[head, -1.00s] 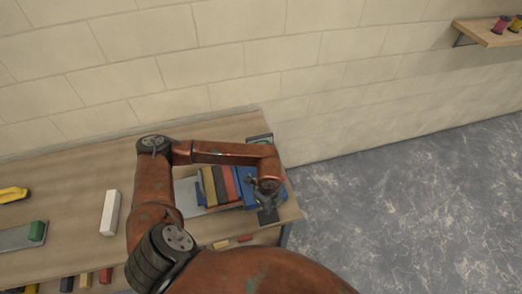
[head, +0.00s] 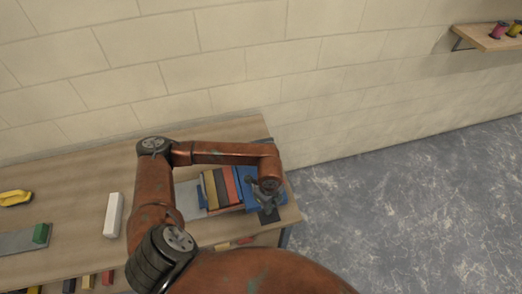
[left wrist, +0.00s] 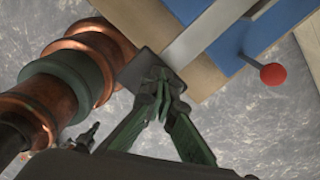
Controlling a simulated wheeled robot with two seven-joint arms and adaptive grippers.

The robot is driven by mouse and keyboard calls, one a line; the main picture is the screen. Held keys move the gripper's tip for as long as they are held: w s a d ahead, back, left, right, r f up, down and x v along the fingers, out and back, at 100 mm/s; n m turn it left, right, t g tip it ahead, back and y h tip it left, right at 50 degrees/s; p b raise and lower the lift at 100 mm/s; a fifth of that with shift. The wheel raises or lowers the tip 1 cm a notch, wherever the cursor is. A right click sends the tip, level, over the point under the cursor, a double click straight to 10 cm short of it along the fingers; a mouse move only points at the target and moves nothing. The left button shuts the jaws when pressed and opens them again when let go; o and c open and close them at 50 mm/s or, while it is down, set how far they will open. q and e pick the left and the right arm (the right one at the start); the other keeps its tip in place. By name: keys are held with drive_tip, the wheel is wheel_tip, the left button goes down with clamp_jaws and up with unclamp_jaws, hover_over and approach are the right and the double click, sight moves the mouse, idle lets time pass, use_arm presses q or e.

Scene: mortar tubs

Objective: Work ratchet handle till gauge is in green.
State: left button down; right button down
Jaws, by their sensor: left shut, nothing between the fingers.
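A thin lever with a red ball knob (left wrist: 273,75), which looks like the ratchet handle, sticks out beside a blue body (left wrist: 262,42) in the left wrist view. In the head view the blue body (head: 249,188) stands at the table's right end, beside a row of coloured blocks (head: 221,188). My left gripper (head: 266,208) is over that end, partly hiding it. In the left wrist view the gripper's fingertips (left wrist: 161,88) are shut and empty, near a dark square plate and left of the red knob, apart from it. I cannot make out a gauge. My right gripper is not in view.
The wooden table (head: 85,190) ends just right of the blue body, with grey floor beyond. A white bar (head: 114,214), a green block (head: 41,233) and a yellow object (head: 15,198) lie to the left. A wall shelf (head: 492,37) holds spools at upper right.

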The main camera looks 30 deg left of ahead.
use_arm(q)
wheel_tip(320, 180, up, 8)
drive_tip(key=p, duration=0.4)
drive_tip(key=shift+f, duration=0.2)
drive_tip(key=shift+d+f+b, duration=0.1)
drive_tip(key=shift+f+b, duration=0.4)
drive_tip(key=shift+f, duration=0.3)
drive_tip(key=shift+s+f+b, duration=0.1)
drive_tip(key=shift+f+b, duration=0.95)
drive_tip(key=shift+f, duration=0.3)
drive_tip(key=shift+f+b, duration=1.45)
drive_tip(key=shift+f, duration=0.6)
drive_tip(key=shift+a+r+p, duration=0.2)
drive_tip(key=shift+r+p, duration=0.1)
drive_tip(key=shift+r, duration=0.1)
wheel_tip(320, 180, up, 8)
drive_tip(key=p, duration=0.4)
drive_tip(key=shift+f+p, duration=0.25)
drive_tip(key=shift+p, duration=0.05)
